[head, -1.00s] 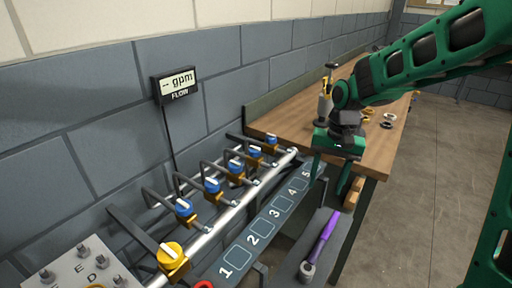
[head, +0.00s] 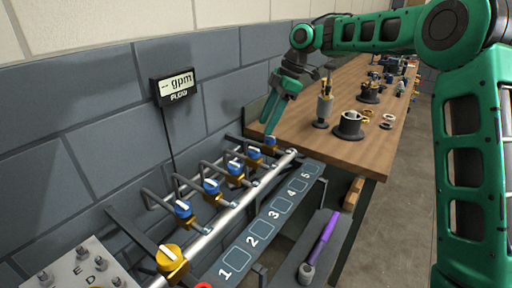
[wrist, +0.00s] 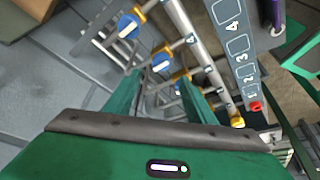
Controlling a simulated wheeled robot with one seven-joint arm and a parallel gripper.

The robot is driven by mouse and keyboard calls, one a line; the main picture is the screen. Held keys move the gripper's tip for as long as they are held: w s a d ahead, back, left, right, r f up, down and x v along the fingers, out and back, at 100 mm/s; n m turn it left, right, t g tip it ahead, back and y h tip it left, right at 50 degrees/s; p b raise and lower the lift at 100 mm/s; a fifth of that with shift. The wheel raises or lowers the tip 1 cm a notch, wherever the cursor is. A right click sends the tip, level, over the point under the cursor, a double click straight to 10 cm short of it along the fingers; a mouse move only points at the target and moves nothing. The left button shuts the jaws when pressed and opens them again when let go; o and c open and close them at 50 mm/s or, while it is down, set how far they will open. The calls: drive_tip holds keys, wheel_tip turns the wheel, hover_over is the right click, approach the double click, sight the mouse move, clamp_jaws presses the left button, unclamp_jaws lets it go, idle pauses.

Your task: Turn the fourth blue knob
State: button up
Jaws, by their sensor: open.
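Several blue knobs with white bars sit in a row along a silver pipe in the head view. Counted from the near end, the fourth blue knob (head: 254,151) is near the far end, just before the last blue knob (head: 270,140). My gripper (head: 267,126) is open and points down over the far end of the row, close to the last knob; I cannot tell whether it touches it. In the wrist view two blue knobs, one nearer the middle (wrist: 160,62) and one higher up (wrist: 128,25), show beyond the spread green fingers. Which knobs these are is unclear.
A yellow knob (head: 170,257) stands at the near end of the pipe (head: 225,213). A numbered panel (head: 247,241) runs alongside. A flow display (head: 175,87) hangs on the wall. The wooden table (head: 310,133) holds small parts. A purple-handled tool (head: 318,245) lies on a grey shelf.

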sight(254, 153)
drive_tip(key=x, duration=0.9)
drive_tip(key=shift+a+f, duration=0.1)
drive_tip(key=shift+f, duration=0.3)
drive_tip(key=c, duration=1)
